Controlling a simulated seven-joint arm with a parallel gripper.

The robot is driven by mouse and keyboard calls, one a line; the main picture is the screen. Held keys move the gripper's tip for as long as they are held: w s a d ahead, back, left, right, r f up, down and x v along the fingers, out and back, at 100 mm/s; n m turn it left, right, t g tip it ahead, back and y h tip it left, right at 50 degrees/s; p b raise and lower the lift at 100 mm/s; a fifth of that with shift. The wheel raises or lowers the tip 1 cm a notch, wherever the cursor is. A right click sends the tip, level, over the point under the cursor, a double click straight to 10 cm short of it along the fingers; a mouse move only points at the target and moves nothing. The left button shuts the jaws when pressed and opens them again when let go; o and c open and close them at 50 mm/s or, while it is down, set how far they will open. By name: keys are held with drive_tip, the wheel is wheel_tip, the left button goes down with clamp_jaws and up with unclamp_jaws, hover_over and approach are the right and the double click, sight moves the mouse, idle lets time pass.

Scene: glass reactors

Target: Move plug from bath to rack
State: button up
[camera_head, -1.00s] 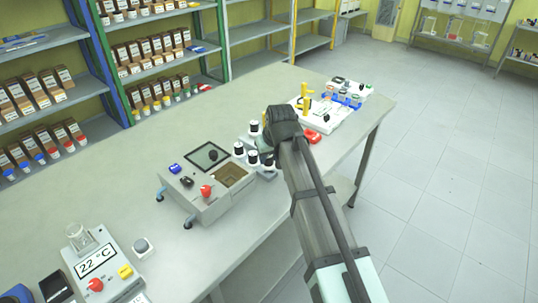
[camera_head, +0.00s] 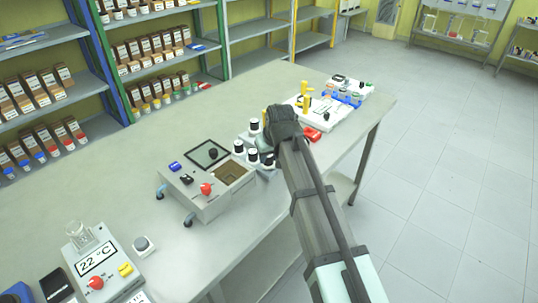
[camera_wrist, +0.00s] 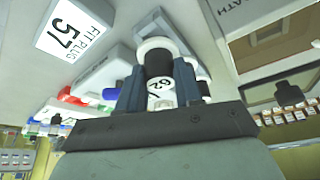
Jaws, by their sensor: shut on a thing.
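My gripper (camera_wrist: 161,85) is shut on a plug (camera_wrist: 160,62), a white piece with a dark top and a label with partly readable figures. In the head view my dark wrist (camera_head: 283,122) is over the right side of the rack (camera_head: 244,137), where several white pieces with black tops stand. It hides the held plug and part of the rack there. I cannot tell whether the plug touches the rack. The bath (camera_head: 206,206) is a grey box left of the rack, with an open square well (camera_head: 232,172). Its edge and lettering show in the wrist view (camera_wrist: 225,30).
A dark-framed lid (camera_head: 207,153) with a knob lies beside the well. A red piece (camera_head: 312,134) and a white station with yellow posts (camera_head: 306,100) stand right of my wrist. A scale-like 22 °C unit (camera_head: 97,262) is at front left. The bench's left middle is clear.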

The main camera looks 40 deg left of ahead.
drive_tip(key=shift+f, duration=1.05)
idle(0.8)
drive_tip(key=o, duration=1)
drive_tip(key=shift+o, duration=0.5)
drive_tip(key=shift+o, duration=1.3)
drive_tip(key=shift+r, duration=0.1)
drive_tip(key=shift+r, duration=3.45)
